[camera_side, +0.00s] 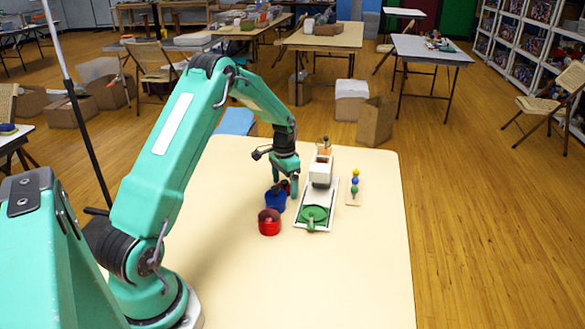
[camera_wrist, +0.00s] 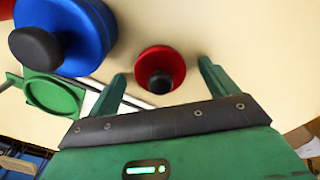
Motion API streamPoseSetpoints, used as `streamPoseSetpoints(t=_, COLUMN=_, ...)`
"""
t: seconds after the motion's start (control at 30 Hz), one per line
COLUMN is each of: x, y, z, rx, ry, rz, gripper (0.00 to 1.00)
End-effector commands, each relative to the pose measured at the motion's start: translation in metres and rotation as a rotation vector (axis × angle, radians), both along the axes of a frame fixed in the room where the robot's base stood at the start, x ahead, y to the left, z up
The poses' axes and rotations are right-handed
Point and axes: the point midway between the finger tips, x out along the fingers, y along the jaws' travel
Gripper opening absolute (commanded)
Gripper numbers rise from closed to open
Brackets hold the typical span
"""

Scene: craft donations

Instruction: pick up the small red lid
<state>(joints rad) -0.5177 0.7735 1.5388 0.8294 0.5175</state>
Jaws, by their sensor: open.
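The small red lid (camera_wrist: 174,61) is round with a black knob and lies on the cream table. In the wrist view it sits between the two fingertips of my gripper (camera_wrist: 162,69), with a gap on each side. My gripper is open and holds nothing. In the side view my gripper (camera_side: 286,187) is low over the table, behind the blue pot (camera_side: 276,203). The lid (camera_side: 284,185) is mostly hidden there by the fingers. Finger height relative to the lid is hard to tell.
A blue round thing with a black knob (camera_wrist: 85,30) is close on the left in the wrist view. A red pot (camera_side: 269,226) stands in front of the blue pot. Right are a white device with a green disc (camera_side: 315,213) and a bead stand (camera_side: 354,196). The front of the table is clear.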

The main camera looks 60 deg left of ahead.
Motion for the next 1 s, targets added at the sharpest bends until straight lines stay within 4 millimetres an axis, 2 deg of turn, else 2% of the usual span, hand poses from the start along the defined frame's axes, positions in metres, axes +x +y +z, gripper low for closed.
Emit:
streamPoseSetpoints(t=0.37, x=0.0000, y=0.0000, z=0.0003, rx=0.000, ry=0.000, rz=0.000, gripper=0.85)
streamPoseSetpoints(t=0.4, x=0.0000, y=0.0000, z=0.0003, rx=0.000, ry=0.000, rz=0.000, gripper=0.83)
streamPoseSetpoints(t=0.63, x=0.0000, y=0.0000, z=0.0004, rx=0.000, ry=0.000, rz=0.000, gripper=0.38)
streamPoseSetpoints(t=1.0, x=0.0003, y=0.0002, z=0.0033, rx=0.001, ry=-0.001, rz=0.000, gripper=0.38)
